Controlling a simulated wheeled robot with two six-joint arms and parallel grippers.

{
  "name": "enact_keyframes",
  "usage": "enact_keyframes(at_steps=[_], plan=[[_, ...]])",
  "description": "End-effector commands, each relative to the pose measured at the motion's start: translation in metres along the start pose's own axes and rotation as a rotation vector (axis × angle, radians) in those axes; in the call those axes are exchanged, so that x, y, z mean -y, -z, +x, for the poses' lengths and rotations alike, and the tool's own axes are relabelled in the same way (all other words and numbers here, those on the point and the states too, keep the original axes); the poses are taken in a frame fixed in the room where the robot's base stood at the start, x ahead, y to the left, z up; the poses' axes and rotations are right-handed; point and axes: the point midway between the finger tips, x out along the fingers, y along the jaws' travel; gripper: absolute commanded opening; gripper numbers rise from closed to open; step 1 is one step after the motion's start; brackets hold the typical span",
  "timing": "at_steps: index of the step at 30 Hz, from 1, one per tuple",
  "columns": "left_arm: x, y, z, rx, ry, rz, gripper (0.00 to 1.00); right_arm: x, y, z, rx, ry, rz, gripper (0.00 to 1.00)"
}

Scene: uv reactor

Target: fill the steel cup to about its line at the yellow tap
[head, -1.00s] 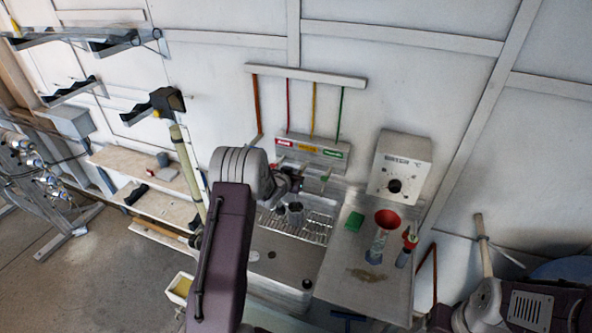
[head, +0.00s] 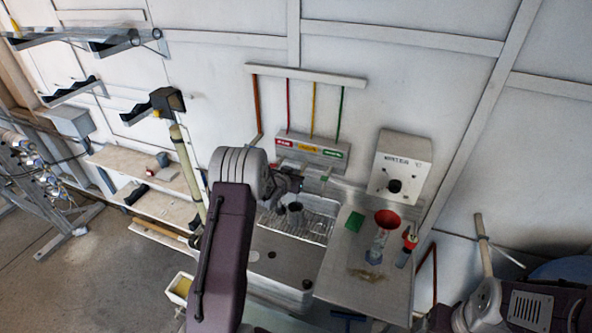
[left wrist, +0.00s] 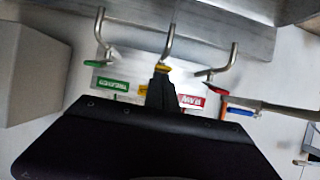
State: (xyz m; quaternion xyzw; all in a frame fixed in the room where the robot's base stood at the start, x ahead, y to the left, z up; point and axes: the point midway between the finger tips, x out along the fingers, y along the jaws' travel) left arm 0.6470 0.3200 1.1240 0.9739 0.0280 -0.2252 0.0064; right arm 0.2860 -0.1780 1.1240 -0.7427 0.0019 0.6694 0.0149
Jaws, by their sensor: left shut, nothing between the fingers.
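The steel cup (head: 294,212) stands on the drip grate under the tap rail, partly hidden by my left gripper. Its line and any liquid inside cannot be made out. My left gripper (head: 294,184) is above the cup, in front of the taps. In the left wrist view the gripper (left wrist: 160,76) is shut and empty, its tip right at the yellow tap (left wrist: 163,68). I cannot tell whether it touches. The yellow label (head: 308,148) sits between the red and green ones. My right gripper is out of view.
Right of the grate, a steel counter (head: 335,275) carries a green block (head: 354,222), a red funnel (head: 388,218) and a red-topped bottle (head: 408,243). A dial box (head: 400,165) stands behind.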

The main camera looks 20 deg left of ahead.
Motion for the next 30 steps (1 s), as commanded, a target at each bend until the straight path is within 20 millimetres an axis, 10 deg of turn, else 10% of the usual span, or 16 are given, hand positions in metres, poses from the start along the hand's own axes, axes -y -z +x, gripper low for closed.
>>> enact_keyframes(at_steps=[30], plan=[[0.0, 0.015, -0.007, 0.0, 0.0, 0.0, 0.0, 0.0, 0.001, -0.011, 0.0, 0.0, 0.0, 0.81]])
